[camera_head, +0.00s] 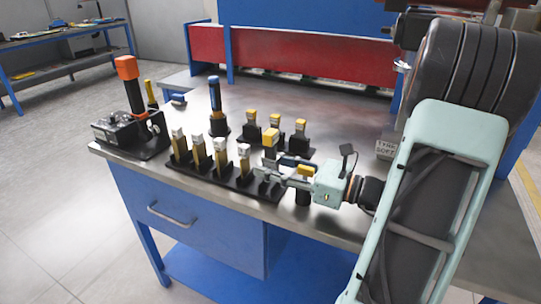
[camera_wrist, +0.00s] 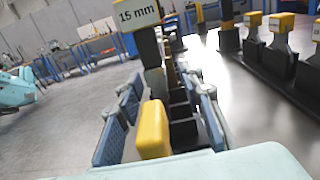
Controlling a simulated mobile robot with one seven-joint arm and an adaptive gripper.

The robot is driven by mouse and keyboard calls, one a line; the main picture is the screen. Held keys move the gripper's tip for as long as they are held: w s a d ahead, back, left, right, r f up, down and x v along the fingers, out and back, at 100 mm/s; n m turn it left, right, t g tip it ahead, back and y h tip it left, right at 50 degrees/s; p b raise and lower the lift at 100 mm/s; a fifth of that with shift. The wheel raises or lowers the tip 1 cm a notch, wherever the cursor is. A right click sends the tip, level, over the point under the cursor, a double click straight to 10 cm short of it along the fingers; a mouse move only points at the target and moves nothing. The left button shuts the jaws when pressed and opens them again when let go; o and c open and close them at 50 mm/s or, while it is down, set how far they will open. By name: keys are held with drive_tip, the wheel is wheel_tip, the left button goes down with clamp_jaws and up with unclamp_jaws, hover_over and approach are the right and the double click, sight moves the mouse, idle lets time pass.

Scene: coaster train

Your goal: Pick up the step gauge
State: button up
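Several gauges with yellow or white label tops stand in a black rack (camera_head: 232,181) along the table's front edge. None is clearly marked as the step gauge. My gripper (camera_head: 272,170) is low over the rack's right end. In the wrist view my gripper (camera_wrist: 163,88) is open, its blue-padded fingers on either side of a yellow-topped piece (camera_wrist: 153,130). Gaps show beside this piece, so it is not clamped. Just ahead stands a gauge labelled "15 mm" (camera_wrist: 137,14). The lower part of the yellow-topped piece is hidden.
Behind the rack, several yellow-topped pieces stand in a black holder (camera_head: 275,146). A blue-handled tool (camera_head: 215,108) stands to their left. A black device with an orange-topped lever (camera_head: 128,88) is at the table's left end. Bare steel tabletop (camera_head: 340,120) lies behind.

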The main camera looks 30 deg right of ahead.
drive_tip(key=shift+w+a, duration=0.2)
drive_tip(key=shift+c, duration=0.7)
clamp_jaws()
drive_tip(key=shift+r, duration=0.15)
